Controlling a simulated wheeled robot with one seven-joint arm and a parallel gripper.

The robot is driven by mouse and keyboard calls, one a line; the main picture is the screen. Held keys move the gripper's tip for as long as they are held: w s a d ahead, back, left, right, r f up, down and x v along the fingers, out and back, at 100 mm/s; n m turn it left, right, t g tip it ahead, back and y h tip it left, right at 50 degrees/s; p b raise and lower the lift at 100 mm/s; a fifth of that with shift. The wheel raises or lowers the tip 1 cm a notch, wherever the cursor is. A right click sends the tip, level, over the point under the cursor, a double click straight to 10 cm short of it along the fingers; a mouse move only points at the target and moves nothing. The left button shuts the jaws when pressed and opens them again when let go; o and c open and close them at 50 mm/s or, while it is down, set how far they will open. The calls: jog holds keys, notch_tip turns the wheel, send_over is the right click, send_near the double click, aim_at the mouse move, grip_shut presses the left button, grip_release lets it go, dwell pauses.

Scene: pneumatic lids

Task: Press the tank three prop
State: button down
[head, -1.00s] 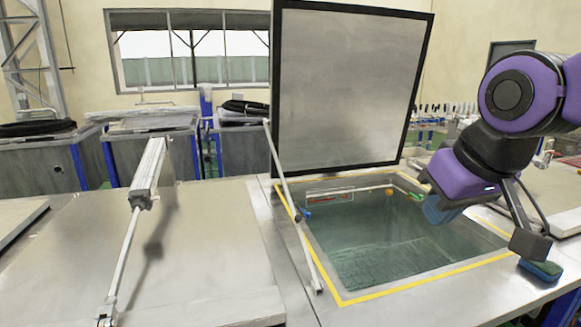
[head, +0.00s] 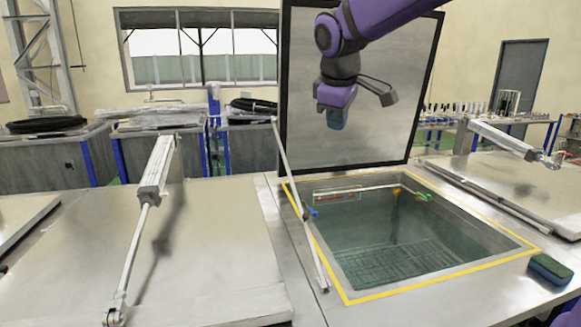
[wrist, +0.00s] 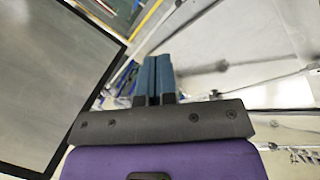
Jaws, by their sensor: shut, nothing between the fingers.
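An open tank (head: 346,292) with a yellow-edged rim is sunk in the metal bench, with liquid inside. Its grey, black-edged lid (head: 300,60) stands upright at the back and shows at left in the wrist view (wrist: 50,80). A thin metal prop rod (head: 297,205) slants along the tank's left side, with a small blue part (head: 311,212) by its middle. No tank number is readable. My gripper (head: 331,122) hangs in the air before the lid, right of the rod and apart from it. Its blue fingers are together and empty in the wrist view (wrist: 153,60).
A closed lid with a pneumatic cylinder (head: 157,172) lies left; another cylinder (head: 503,139) is at right. A bar with a green end (head: 424,196) crosses the tank's back. A blue-and-dark block (head: 550,268) lies on the front right rim.

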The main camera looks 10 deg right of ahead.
jog(key=w+f+n+y, duration=0.1)
jog(key=w+f+n, duration=0.3)
jog(key=w, duration=1.1)
jog(key=w+a+f+n+y, duration=0.1)
jog(key=w+f+n, duration=0.3)
jog(key=w, duration=1)
jog(key=shift+x, duration=1.2)
jog(key=shift+f, duration=0.15)
jog(key=x, duration=1.3)
jog(key=shift+w+f, duration=0.1)
jog(key=shift+f, duration=0.25)
jog(key=shift+f, duration=0.1)
jog(key=w+f+g, duration=0.1)
jog(key=f, duration=0.3)
jog(key=w+f, duration=0.2)
jog(key=f, duration=0.3)
jog(key=w+f+g, duration=0.1)
jog(key=f, duration=0.3)
jog(key=shift+w+f+g, duration=0.15)
jog(key=shift+f+g, duration=0.1)
jog(key=shift+g, duration=0.05)
